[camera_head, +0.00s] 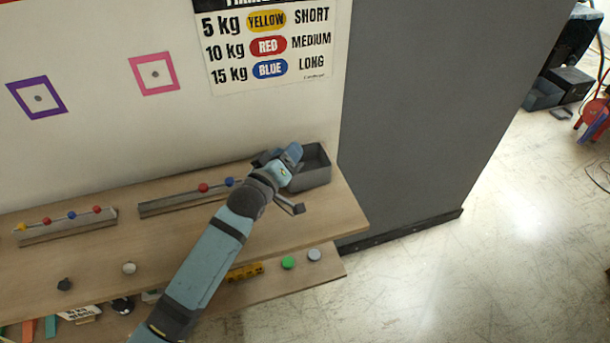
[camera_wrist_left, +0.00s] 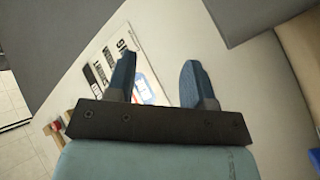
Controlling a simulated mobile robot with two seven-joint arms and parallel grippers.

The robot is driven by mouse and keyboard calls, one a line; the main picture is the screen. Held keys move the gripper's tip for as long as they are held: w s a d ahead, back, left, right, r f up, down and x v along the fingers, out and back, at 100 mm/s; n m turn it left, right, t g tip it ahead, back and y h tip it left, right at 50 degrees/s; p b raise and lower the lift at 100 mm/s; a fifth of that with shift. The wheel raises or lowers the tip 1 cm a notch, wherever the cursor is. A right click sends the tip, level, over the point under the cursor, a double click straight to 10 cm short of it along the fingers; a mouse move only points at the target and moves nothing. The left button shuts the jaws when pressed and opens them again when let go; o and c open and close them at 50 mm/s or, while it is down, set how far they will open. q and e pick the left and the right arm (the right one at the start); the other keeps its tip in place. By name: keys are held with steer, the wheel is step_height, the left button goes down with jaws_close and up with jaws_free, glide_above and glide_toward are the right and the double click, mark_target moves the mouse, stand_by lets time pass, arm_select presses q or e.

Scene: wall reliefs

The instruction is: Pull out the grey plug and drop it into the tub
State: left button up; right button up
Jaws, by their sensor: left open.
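The tub (camera_head: 318,180) is a dark grey open box at the right end of the upper wooden shelf, against the wall. My left gripper (camera_head: 283,156) is at the tub's left side, partly in front of it. Its blue fingers stand apart in the left wrist view (camera_wrist_left: 157,80), with nothing between them. Small grey round pieces sit on the wall inside a pink frame (camera_head: 134,65) and a purple frame (camera_head: 14,98). I cannot tell which one, if either, is the grey plug. The tub's inside is partly hidden. My right gripper is not in view.
Rails with coloured beads (camera_head: 68,226) lie along the upper shelf (camera_head: 335,218). White (camera_head: 129,267) and black knobs (camera_head: 64,284) are at its front left. Green (camera_head: 288,262) and grey knobs (camera_head: 314,254) are on the lower ledge. A weight sign (camera_head: 231,83) hangs above the tub.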

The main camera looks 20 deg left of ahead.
arm_select(q)
steer(key=s+a+b, duration=0.1)
steer(key=s+a, duration=0.1)
steer(key=s, duration=0.9)
steer(key=shift+s+a, duration=0.1)
steer(key=s+f+m+g, duration=0.1)
steer(key=s+f+g, duration=0.1)
steer(key=s, duration=0.1)
steer(key=s+a+f+m+g+y, duration=0.1)
steer(key=s+f+g, duration=0.2)
steer(key=s, duration=0.1)
steer(key=s+f+m+g+y, duration=0.1)
steer(key=s+f+g, duration=0.1)
steer(key=s, duration=0.1)
steer(key=shift+s+a+f+m, duration=0.25)
steer(key=shift+s+a+m, duration=0.15)
steer(key=s+a+f+m+g+y, duration=0.15)
steer(key=s+m+g, duration=0.4)
steer(key=s, duration=0.75)
steer(key=w+d+f+t+h+p, duration=0.3)
steer(key=w+d+f+t+p, duration=0.2)
steer(key=d+f+t+p, duration=0.1)
steer(key=shift+w+f+n, duration=0.35)
steer(key=shift+w+f, duration=0.05)
steer(key=shift+f, duration=0.5)
